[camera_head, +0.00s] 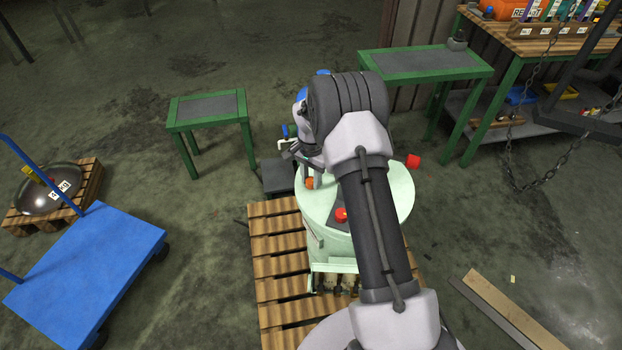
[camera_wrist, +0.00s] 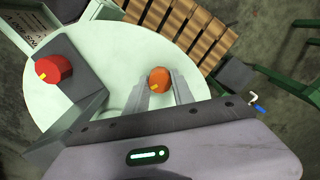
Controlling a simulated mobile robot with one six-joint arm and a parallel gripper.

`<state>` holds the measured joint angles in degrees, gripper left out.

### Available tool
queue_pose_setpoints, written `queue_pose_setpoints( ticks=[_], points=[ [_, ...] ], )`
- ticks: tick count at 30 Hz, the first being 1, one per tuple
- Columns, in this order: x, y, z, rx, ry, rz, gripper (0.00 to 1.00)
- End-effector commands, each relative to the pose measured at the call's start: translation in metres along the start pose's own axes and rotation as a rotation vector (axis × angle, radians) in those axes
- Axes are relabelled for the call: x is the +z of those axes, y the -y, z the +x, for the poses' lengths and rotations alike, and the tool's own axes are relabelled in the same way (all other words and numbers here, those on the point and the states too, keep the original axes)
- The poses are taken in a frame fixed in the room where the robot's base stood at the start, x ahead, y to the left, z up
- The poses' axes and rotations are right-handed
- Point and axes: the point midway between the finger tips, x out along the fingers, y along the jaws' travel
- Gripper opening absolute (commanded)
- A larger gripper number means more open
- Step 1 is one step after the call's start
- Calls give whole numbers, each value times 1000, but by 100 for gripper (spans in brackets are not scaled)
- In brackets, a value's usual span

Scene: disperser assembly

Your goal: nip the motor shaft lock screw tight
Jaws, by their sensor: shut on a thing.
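An orange round knob (camera_wrist: 158,80) with a yellow mark, which looks like the lock screw, stands on the pale green round top (camera_wrist: 115,45) of the vessel. My gripper (camera_wrist: 160,88) has its two grey fingers closed around the knob. In the head view the orange knob (camera_head: 310,183) shows at the left part of the vessel top (camera_head: 385,205), just under my gripper (camera_head: 309,174). The contact between fingers and knob is small and partly hidden. The motor shaft itself cannot be made out.
A red knob (camera_wrist: 53,70) with a yellow mark sits on a dark plate on the top. Another red part (camera_head: 413,161) sticks out at the vessel's right. The vessel stands on a wooden pallet (camera_head: 275,260). A green table (camera_head: 210,107) and blue cart (camera_head: 90,270) stand left.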

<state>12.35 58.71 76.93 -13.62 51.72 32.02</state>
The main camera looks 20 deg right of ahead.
Motion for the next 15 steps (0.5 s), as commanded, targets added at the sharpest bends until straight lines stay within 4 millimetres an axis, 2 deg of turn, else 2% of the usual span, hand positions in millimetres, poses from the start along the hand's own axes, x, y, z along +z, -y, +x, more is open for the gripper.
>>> queue_pose_setpoints(
  ticks=[15],
  points=[
    [0, 0, -1, -1, -1, 43, 0]
  ],
)
